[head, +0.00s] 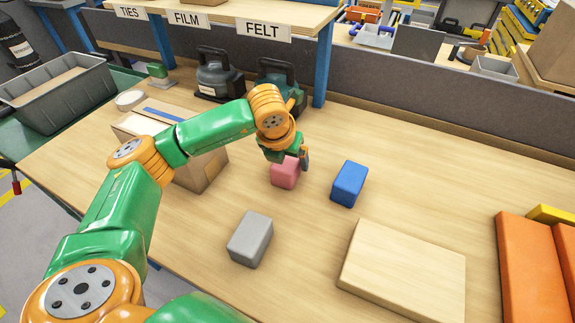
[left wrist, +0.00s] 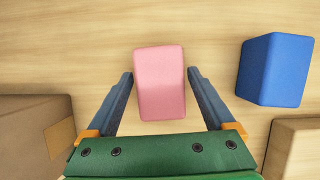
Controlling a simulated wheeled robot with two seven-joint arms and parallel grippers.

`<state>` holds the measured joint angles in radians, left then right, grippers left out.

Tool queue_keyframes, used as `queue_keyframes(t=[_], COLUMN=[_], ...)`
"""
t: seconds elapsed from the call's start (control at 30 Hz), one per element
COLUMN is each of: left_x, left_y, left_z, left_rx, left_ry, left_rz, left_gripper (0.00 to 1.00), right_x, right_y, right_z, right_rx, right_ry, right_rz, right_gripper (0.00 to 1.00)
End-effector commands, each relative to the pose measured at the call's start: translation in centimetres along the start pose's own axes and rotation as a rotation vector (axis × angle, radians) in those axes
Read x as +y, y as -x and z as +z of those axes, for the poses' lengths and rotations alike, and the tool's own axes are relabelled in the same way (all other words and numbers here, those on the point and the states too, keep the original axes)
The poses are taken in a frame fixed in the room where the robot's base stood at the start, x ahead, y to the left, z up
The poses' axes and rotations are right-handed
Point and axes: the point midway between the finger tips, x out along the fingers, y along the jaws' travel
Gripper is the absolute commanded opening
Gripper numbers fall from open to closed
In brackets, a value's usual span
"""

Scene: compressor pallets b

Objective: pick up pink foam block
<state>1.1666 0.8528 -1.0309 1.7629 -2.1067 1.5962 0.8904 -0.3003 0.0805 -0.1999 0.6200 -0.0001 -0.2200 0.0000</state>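The pink foam block (head: 285,173) stands on the wooden table near the middle of the head view. In the left wrist view the pink block (left wrist: 159,83) lies between the two spread fingers, with a gap on each side. My left gripper (head: 290,158) is over the block in the head view, and the arm partly hides the block's top. In the left wrist view the left gripper (left wrist: 160,78) is open and holds nothing. My right gripper is not in view.
A blue block (head: 348,184) stands right of the pink one. A grey block (head: 250,239) and a pale wooden slab (head: 403,271) lie nearer. A cardboard box (head: 200,172) is close on the left. Orange pieces (head: 530,268) lie at the far right.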

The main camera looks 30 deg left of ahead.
Motion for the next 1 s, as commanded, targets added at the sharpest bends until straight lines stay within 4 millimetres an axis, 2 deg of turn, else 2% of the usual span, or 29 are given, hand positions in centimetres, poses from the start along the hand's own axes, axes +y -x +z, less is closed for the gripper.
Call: queue_keyframes(t=[0.03,0.2,0.27,0.53,0.67,0.73,0.93,1.0], left_x=[0.0,0.0,0.0,0.0,-0.1,0.2,2.8,4.1], left_y=[0.0,0.0,0.0,0.3,1.7,3.4,10.0,11.4], left_z=[0.0,0.0,0.0,0.1,0.8,1.1,-0.4,-2.0], left_rx=[0.000,0.000,0.000,-0.001,-0.006,-0.007,-0.009,-0.008], left_ry=[0.000,0.000,0.000,0.000,0.000,0.000,0.001,0.001], left_rz=[0.000,0.000,0.000,0.000,-0.003,-0.003,-0.001,0.002], left_gripper=[0.70,0.24,0.12,0.12,0.12,0.12,0.12,0.12], right_x=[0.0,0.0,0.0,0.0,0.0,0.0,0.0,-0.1], right_y=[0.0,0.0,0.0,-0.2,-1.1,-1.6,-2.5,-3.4], right_z=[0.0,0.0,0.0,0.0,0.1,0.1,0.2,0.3], right_rx=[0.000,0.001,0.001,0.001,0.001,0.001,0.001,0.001], right_ry=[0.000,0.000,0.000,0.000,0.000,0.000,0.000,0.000], right_rz=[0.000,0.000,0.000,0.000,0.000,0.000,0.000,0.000], right_gripper=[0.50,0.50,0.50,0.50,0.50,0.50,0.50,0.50])
